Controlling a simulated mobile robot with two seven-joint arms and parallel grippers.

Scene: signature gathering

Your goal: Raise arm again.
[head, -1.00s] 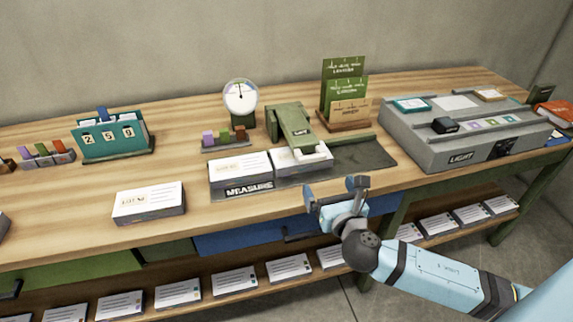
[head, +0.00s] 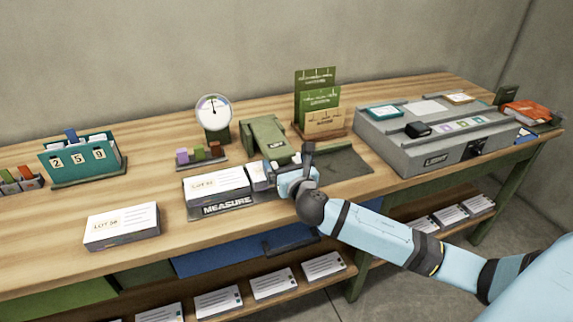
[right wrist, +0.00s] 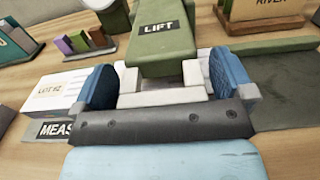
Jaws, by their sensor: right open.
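The green arm marked LIFT (head: 265,138) belongs to the MEASURE device (head: 228,206) on the bench. It also shows in the right wrist view (right wrist: 163,42), at top centre, its end above pale blocks. My right gripper (head: 288,168) is at the front of the device, just before the arm. In the right wrist view the gripper (right wrist: 163,88) is open, with blue fingers left and right of the pale blocks below the arm's end. Whether either finger touches them I cannot tell. A white stack labelled LOT (head: 215,180) sits left of the gripper. My left gripper is out of view.
A round dial (head: 213,112) and coloured tabs (head: 200,156) stand behind the device. A stand of green and tan cards (head: 319,112) is behind right. The grey LIGHT box (head: 440,140) is farther right. Another card stack (head: 122,226) lies front left.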

